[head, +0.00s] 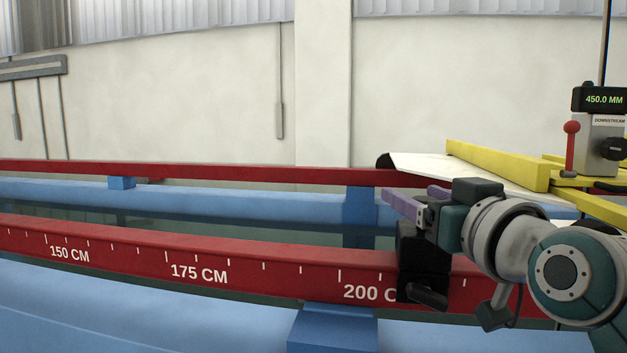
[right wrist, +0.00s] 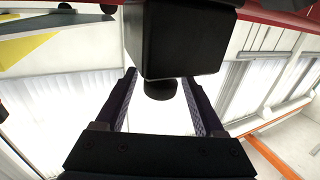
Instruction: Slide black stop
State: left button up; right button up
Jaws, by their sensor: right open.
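The black stop (head: 424,262) is a dark block seated on the front red rail (head: 250,262), just right of the 200 CM mark, with a black knob or lever at its lower front. My right gripper (head: 402,203) is at the top of the stop in the head view, its purple fingers pointing left. In the right wrist view the black stop (right wrist: 185,40) fills the upper middle, with a round knob below it. The fingers of my right gripper (right wrist: 160,95) are apart on either side of that knob. I cannot tell whether they touch it. My left gripper is not in view.
A yellow-framed carriage (head: 500,165) with a white panel stands behind my right arm. It carries a display (head: 604,99) reading 450.0 MM and a red-knobbed lever (head: 571,145). The front rail left of the stop is clear. A rear red rail (head: 230,172) runs behind.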

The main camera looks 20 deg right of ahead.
jog(key=shift+w+d, duration=0.15)
jog(key=shift+w, duration=0.75)
grip_shut()
dwell(0.9)
